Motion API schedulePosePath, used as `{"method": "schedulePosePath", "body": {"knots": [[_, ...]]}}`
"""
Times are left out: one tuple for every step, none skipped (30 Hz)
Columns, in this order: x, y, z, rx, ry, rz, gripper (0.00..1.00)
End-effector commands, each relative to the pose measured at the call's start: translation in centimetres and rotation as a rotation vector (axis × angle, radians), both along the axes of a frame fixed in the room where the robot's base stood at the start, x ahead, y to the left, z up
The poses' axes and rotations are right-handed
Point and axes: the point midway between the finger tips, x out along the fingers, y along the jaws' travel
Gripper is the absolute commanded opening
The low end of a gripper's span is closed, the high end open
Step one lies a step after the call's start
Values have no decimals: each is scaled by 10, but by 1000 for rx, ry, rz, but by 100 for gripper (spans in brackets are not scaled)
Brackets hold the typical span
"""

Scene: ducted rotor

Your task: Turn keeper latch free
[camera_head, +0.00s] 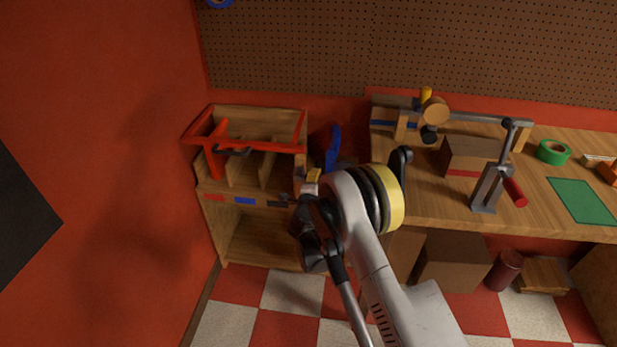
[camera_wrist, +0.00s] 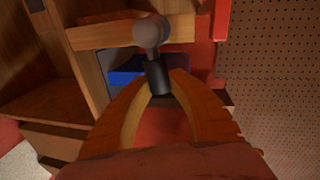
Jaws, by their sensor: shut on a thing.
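My gripper (camera_wrist: 163,86) shows in the wrist view as two curved orange-brown fingers closing from left and right. They are shut on a dark cylindrical grip (camera_wrist: 157,74) that has a rounded grey end (camera_wrist: 150,32) pointing away from me. I cannot tell for certain whether this piece is the keeper latch; what it is fixed to is hidden. In the head view, my gripper (camera_head: 312,180) is by the right end of the wooden shelf unit, mostly hidden by my wrist, and the held piece cannot be made out there.
A red frame (camera_head: 275,146) lies across the wooden shelf unit (camera_head: 215,183) at left. A blue part (camera_head: 333,148) stands close behind my gripper. The workbench (camera_head: 440,205) at right carries a red-handled lever tool (camera_head: 494,185) and green tape (camera_head: 553,151). The pegboard (camera_head: 290,50) stands behind.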

Motion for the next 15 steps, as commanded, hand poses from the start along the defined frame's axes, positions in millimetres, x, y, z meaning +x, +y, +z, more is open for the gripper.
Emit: {"method": "schedulePosePath", "body": {"knots": [[0, 0, -2, 22, -1, 3, 0], [0, -1, -3, 36, -3, 2, 0], [0, -1, -4, 52, -4, 3, 0], [0, -2, -4, 63, -5, 3, 0], [0, -2, -5, 73, -6, 3, 0], [0, -3, -6, 84, -6, 4, 0], [0, -3, -6, 91, -7, 3, 0], [0, -3, -6, 96, -7, 4, 0], [0, -3, -7, 103, -8, 4, 0], [0, -4, -7, 108, -8, 4, 0], [0, -4, -7, 111, -9, 3, 0], [0, -4, -7, 116, -9, 3, 0], [0, -4, -8, 118, -9, 3, 0], [0, -4, -8, 119, -9, 3, 0], [0, -4, -8, 120, -9, 2, 0]]}}
